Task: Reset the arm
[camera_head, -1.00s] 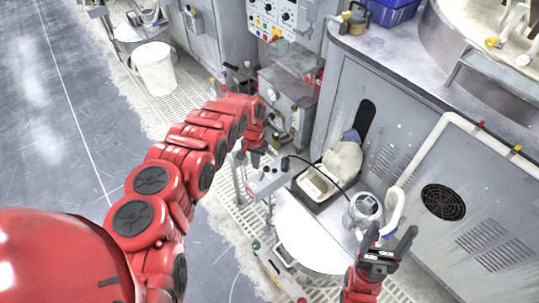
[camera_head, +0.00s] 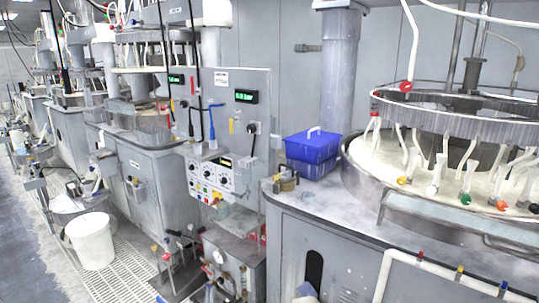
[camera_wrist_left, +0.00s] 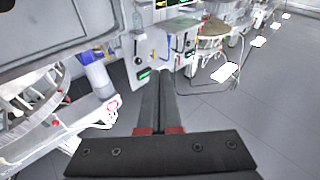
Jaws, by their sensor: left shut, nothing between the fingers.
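My left gripper (camera_wrist_left: 160,84) shows in the left wrist view, with its two dark fingers close together and nothing between them. It points at open space, with machines and grey floor beyond and no contact visible. Neither arm shows in the head view. My right gripper is in no current view.
In the head view, a polishing machine with a round platen (camera_head: 380,185) stands at right on a grey cabinet. A blue box (camera_head: 312,148) sits beside it. A control panel (camera_head: 216,178) stands mid-view. A white bucket (camera_head: 91,241) stands at left near open floor (camera_head: 30,255).

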